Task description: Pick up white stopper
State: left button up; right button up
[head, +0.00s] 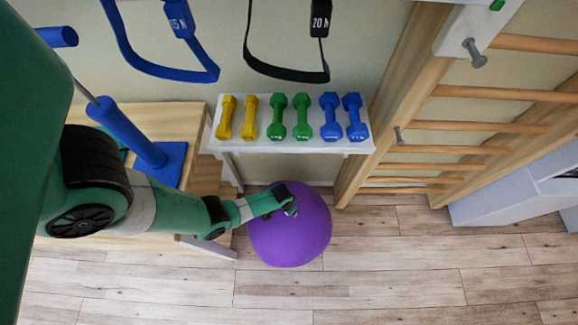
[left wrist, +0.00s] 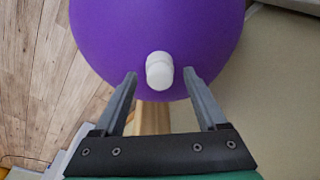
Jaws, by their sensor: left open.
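The white stopper (left wrist: 160,70) shows in the left wrist view as a short, rounded white piece against the purple ball (left wrist: 205,35). I cannot tell how deep it sits in the ball. My left gripper (left wrist: 160,78) is open, one finger on each side of the stopper's lower end, with gaps to both; nothing is held. In the head view my left gripper (head: 290,206) is at the upper part of the purple ball (head: 300,240), and the stopper cannot be made out there. My right gripper is not in view.
A white shelf (head: 290,145) with yellow, green and blue dumbbells (head: 302,116) stands above the ball. Wooden wall bars (head: 455,150) rise to the right. A wooden table (head: 140,110) with a blue post is under my left arm. The wooden floor (head: 400,270) is clear at front right.

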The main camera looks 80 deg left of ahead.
pick_arm(q)
jog(key=shift+r, duration=0.1)
grip_shut()
dwell(0.3)
